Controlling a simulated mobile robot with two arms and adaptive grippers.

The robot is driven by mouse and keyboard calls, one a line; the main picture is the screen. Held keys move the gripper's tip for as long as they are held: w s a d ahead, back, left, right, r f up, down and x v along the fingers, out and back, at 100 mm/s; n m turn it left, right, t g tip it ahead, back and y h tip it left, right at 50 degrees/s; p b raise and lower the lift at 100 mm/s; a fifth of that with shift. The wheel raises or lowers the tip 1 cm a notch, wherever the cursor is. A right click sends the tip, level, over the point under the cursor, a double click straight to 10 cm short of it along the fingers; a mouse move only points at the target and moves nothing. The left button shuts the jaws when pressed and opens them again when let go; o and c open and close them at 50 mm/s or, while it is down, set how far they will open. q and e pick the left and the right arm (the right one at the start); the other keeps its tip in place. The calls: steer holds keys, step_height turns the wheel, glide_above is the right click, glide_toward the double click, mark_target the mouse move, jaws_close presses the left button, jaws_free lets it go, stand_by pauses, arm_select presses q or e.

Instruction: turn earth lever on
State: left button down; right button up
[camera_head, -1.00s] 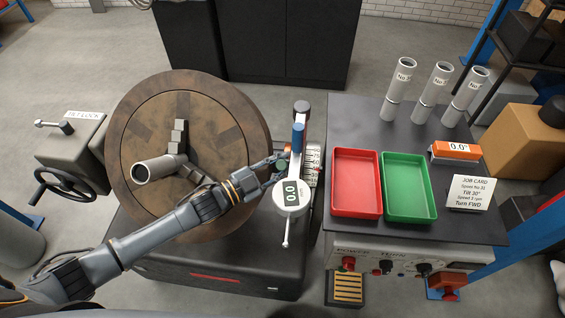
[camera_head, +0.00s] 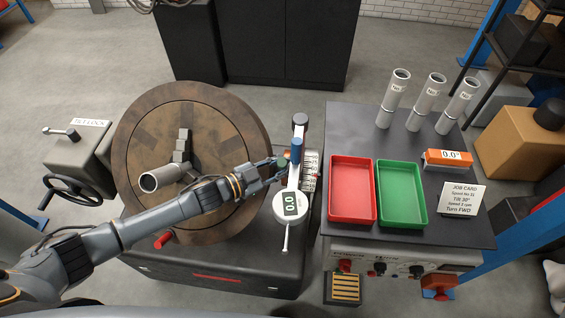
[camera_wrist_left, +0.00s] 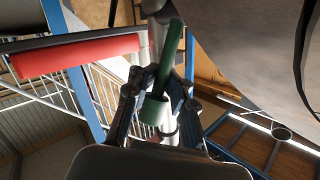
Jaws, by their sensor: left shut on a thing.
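My left gripper (camera_head: 277,168) reaches across the front of the round brown turntable to the gauge post at its right. Only a small dark green part (camera_head: 283,161) of this lever shows at the fingertips in the head view; the fingers hide the rest. I see no label naming it as the earth lever. My right gripper is in neither view.
The round turntable (camera_head: 228,120) carries a chuck and a grey tube (camera_head: 161,179). A red handle (camera_head: 163,240) juts out below my arm. Red (camera_head: 351,216) and green (camera_head: 402,221) trays lie on the right bench.

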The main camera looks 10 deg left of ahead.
arm_select(q)
steer(key=c, duration=1.4)
jaws_free()
steer(key=shift+o, duration=0.2)
steer(key=v, duration=1.2)
steer(key=shift+c, duration=0.2)
